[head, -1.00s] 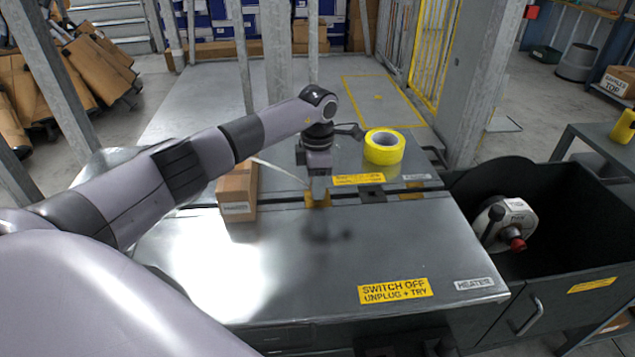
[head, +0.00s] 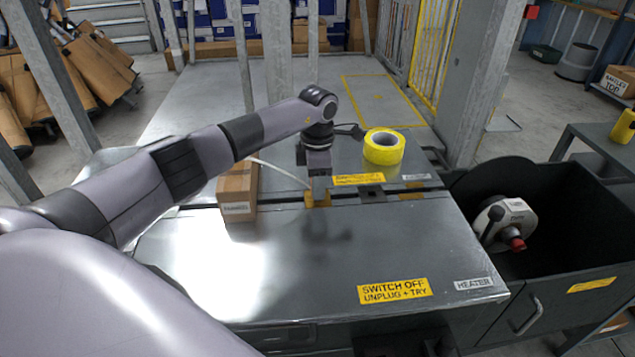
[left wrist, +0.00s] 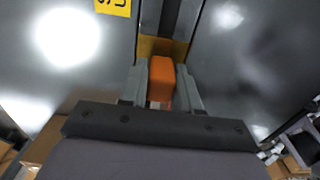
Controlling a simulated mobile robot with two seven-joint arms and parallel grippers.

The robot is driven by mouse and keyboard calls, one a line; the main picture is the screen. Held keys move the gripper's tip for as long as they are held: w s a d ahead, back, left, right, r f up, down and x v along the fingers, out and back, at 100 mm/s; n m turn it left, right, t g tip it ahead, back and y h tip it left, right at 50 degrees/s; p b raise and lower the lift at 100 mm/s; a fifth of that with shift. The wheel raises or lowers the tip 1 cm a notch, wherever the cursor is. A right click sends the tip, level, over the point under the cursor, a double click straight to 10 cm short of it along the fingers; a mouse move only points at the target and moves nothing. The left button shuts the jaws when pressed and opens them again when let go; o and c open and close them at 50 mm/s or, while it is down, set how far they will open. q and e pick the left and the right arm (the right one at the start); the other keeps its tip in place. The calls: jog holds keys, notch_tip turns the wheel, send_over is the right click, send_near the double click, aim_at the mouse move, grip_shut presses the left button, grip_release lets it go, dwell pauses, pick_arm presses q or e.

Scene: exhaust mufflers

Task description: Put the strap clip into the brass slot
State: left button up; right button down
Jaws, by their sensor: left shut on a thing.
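My left gripper (head: 318,187) points down over the groove across the metal bench. In the left wrist view its fingers (left wrist: 162,88) are shut on the orange strap clip (left wrist: 161,80). The brass slot (left wrist: 163,47) lies right at the clip's far end in that view. In the head view the brass slot (head: 317,202) shows just under the fingertips, and the clip is hidden by the gripper. I cannot tell how deep the clip sits. A pale strap (head: 280,171) runs from behind the carton to the gripper. My right gripper is not in view.
A brown carton (head: 238,192) stands left of the gripper. A yellow tape roll (head: 384,147) lies behind and right. Another brass piece (head: 411,192) sits farther right along the groove. A black bin (head: 570,215) holds a white tool (head: 507,220). The bench front is clear.

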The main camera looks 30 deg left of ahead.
pick_arm(q)
jog(key=shift+f+b, duration=0.3)
jog(key=shift+f, duration=0.15)
jog(key=o, duration=1)
jog(key=shift+o, duration=0.2)
jog(key=shift+r+p, duration=0.3)
jog(key=shift+r, duration=3.3)
jog(key=shift+d+f, duration=0.1)
jog(key=shift+d, duration=0.05)
